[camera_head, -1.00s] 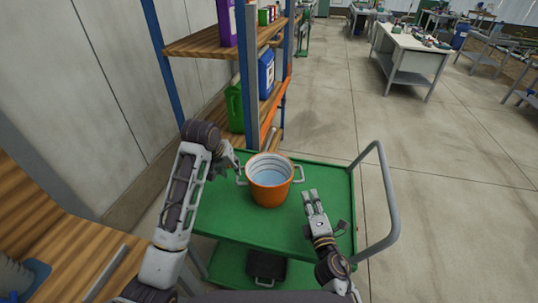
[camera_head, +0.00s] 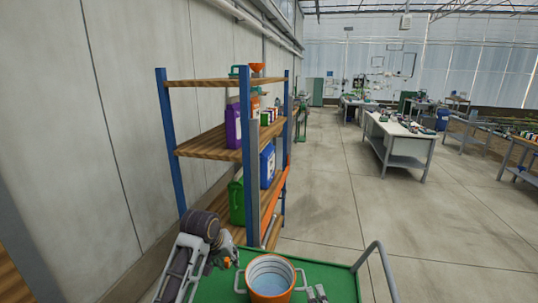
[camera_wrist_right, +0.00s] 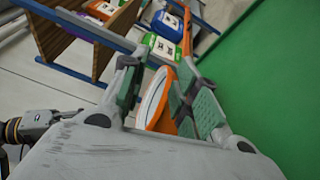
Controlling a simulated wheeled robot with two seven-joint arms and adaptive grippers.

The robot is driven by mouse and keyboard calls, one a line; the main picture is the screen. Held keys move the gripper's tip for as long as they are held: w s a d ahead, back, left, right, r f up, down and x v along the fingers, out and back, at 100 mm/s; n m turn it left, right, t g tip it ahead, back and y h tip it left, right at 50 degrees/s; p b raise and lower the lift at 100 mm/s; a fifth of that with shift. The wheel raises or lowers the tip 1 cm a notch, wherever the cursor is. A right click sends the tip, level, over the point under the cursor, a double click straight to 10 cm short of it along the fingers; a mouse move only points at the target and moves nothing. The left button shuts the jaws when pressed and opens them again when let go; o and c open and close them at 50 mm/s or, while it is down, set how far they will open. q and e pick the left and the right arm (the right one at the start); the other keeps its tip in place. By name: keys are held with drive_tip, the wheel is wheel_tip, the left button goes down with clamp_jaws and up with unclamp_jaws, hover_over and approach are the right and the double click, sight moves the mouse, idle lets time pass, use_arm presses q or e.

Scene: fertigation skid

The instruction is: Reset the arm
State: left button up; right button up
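An orange bucket (camera_head: 271,284) with a pale ribbed inside and light blue liquid stands upright on the green cart (camera_head: 330,278). It has grey side handles. My left gripper (camera_head: 224,262) is beside the bucket's left handle, partly hidden behind my own arm; its fingers are too small to read. My right gripper (camera_head: 317,293) is just right of the bucket, only its fingertips showing at the lower edge.
A wooden shelf rack (camera_head: 213,141) with blue posts stands behind the cart, holding a purple container (camera_head: 233,126), a blue jug (camera_head: 267,165) and a green can (camera_head: 237,200). The cart's grey handle (camera_head: 380,262) rises at right. Open floor (camera_head: 330,190) lies beyond, with a white workbench (camera_head: 398,136).

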drive_tip(key=shift+r+p, duration=0.75)
drive_tip(key=shift+r, duration=0.35)
drive_tip(key=shift+r+p, duration=0.5)
